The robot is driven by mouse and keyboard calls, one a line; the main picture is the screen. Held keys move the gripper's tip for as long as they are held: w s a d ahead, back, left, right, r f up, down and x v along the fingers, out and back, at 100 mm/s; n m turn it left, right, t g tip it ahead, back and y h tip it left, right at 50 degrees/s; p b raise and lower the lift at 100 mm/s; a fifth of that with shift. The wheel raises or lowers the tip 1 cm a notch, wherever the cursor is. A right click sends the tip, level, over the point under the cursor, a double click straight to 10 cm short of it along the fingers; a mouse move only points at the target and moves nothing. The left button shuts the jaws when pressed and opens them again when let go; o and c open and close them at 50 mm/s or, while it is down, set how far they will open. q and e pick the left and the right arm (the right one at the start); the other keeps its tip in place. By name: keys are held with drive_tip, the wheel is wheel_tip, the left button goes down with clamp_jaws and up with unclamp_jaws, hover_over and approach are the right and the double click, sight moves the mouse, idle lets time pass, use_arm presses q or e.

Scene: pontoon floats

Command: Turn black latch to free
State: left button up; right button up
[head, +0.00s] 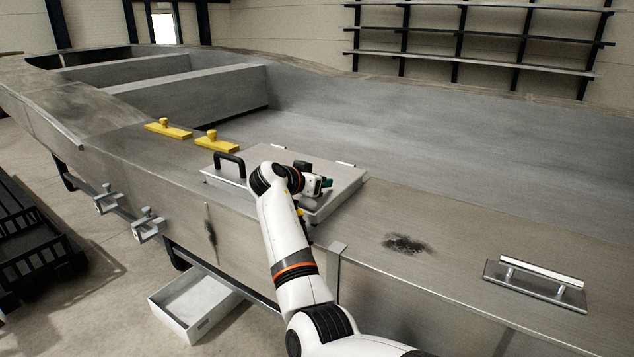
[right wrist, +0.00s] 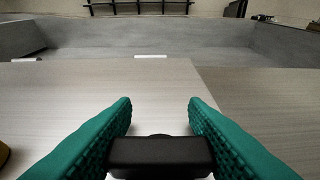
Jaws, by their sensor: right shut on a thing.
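My right gripper (head: 327,183) is over the flat grey hatch lid (head: 345,187) on the pontoon's side deck. In the right wrist view, the green fingers of my right gripper (right wrist: 160,135) are shut on the black latch (right wrist: 160,153), a dark bar lying crosswise between them. The latch's base is hidden below the bar, and my arm and gripper largely cover it in the head view. A black loop handle (head: 229,163) stands at the lid's left end. My left gripper is not in view.
Two yellow fittings (head: 168,129) (head: 213,141) sit on the deck left of the lid. A metal bar handle on a plate (head: 540,281) is at the right. A white open bin (head: 195,302) stands on the floor.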

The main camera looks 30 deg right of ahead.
drive_tip(key=o, duration=1)
drive_tip(key=shift+s+a+r, duration=0.15)
drive_tip(key=shift+a, duration=0.35)
drive_tip(key=shift+b+v, duration=1.25)
drive_tip(key=shift+v, duration=4.2)
